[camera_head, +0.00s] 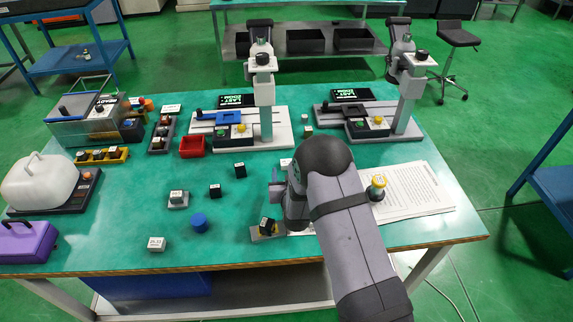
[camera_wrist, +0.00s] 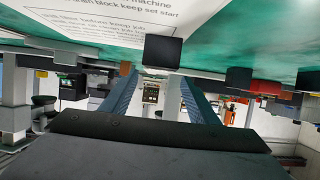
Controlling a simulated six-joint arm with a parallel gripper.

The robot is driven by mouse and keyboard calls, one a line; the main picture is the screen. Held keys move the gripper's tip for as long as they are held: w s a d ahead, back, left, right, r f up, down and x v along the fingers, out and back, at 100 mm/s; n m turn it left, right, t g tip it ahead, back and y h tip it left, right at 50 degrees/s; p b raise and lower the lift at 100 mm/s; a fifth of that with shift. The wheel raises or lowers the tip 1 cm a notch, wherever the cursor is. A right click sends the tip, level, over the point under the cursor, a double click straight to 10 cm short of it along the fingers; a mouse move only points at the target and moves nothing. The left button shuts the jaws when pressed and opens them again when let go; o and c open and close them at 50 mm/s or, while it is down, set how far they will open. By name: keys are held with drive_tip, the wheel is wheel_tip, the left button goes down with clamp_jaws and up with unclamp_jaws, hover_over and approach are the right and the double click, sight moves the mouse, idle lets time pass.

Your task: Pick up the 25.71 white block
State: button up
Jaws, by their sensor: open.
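A white block (camera_head: 156,243) with a small label lies near the front left of the green table; its digits are too small to read surely. Another pale labelled block (camera_head: 178,197) sits on a grey plate behind it. A further white block (camera_head: 286,162) shows just left of my arm, and a small pale one (camera_head: 307,131) stands farther back. I cannot tell which is marked 25.71. My gripper (camera_head: 276,189) is over the middle right of the table, largely hidden by my arm. In the wrist view its two fingers (camera_wrist: 158,92) are apart with nothing held between them.
Dark blocks (camera_head: 240,170) (camera_head: 215,190), a blue round piece (camera_head: 199,222) and a red bin (camera_head: 192,146) stand left of my gripper. Printed sheets (camera_head: 415,190) lie right. Two machines (camera_head: 265,100) (camera_head: 412,95) stand behind. The front left has free room.

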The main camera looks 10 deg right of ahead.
sight(286, 162)
drive_tip(key=shift+w+f, duration=0.25)
drive_tip(key=shift+w, duration=0.4)
drive_tip(key=shift+w+d+f+p, duration=0.1)
drive_tip(key=shift+w+p, duration=0.25)
drive_tip(key=shift+w, duration=0.1)
drive_tip(key=shift+w+d+f+p, duration=0.1)
drive_tip(key=shift+w+p, duration=0.25)
drive_tip(key=shift+w, duration=0.1)
drive_tip(key=shift+p+x, duration=0.4)
drive_tip(key=shift+x, duration=1.3)
drive_tip(key=c, duration=1.3)
